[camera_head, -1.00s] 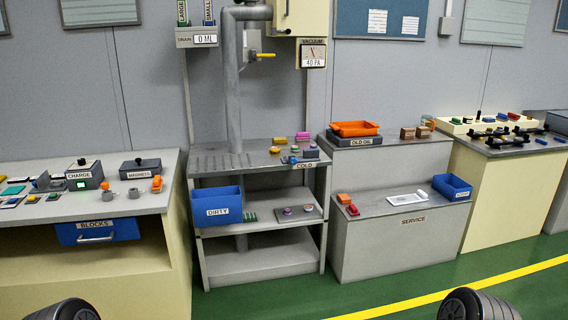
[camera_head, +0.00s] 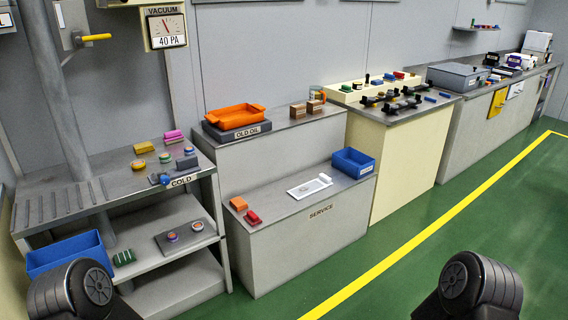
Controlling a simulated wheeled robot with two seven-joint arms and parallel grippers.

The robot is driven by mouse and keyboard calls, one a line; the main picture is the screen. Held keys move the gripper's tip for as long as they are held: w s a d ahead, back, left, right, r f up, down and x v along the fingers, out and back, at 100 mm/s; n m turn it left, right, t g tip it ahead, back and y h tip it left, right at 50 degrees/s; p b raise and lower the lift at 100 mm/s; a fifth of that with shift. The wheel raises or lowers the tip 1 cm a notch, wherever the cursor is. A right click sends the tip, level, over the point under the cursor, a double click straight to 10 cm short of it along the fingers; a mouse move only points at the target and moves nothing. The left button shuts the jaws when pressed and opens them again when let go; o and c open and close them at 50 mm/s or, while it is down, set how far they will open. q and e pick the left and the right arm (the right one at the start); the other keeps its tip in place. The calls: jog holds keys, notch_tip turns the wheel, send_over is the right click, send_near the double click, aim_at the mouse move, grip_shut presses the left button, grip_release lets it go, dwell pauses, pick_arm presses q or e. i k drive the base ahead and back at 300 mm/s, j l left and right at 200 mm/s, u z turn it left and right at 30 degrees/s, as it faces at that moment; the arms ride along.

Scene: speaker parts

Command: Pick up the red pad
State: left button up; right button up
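A small red pad (camera_head: 252,217) lies on the grey SERVICE counter (camera_head: 290,240), near its front left edge. An orange block (camera_head: 239,203) sits just behind and to the left of it, close by. Another small red piece (camera_head: 399,75) lies on the far cream bench; it is too small to tell what it is. Dark rounded links of my two arms show at the bottom left and bottom right. Neither of my grippers shows in the view, and nothing blocks the red pad.
A white tray or sheet (camera_head: 309,187) and a blue bin (camera_head: 354,162) stand on the SERVICE counter. An orange tray (camera_head: 235,117) sits on the higher step behind. A shelf (camera_head: 110,190) with a blue bin (camera_head: 66,258) stands left. Green floor (camera_head: 400,270) in front is clear.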

aim_at(251, 218)
jog(key=i+l+z, duration=0.2)
jog(key=i, duration=0.45)
jog(key=i+z, duration=0.15)
jog(key=i, duration=0.5)
jog(key=i+l+u, duration=0.25)
jog(key=i+l, duration=0.35)
jog(key=i, duration=0.65)
